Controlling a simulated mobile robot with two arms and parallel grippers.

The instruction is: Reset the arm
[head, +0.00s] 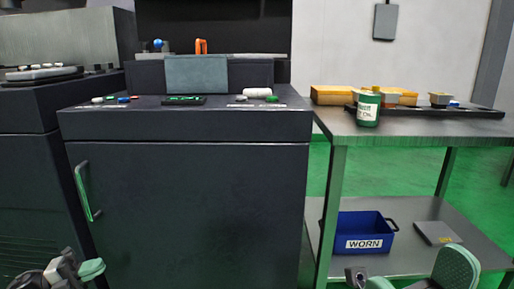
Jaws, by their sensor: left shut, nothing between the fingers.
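My left gripper (68,268) shows at the bottom left corner, low in front of the dark machine cabinet. It is shut and empty, apart from everything around it. Parts of my right arm (458,270) show at the bottom right, in front of the steel table. The picture cuts them off, and I cannot make out whether the right gripper's fingers are open or shut.
The dark cabinet (190,200) has a handle (87,192) and a control top. On the steel table (400,130) stand a green-and-white bottle (368,108) and a dark tray (480,112). A blue WORN bin (364,232) sits on the lower shelf.

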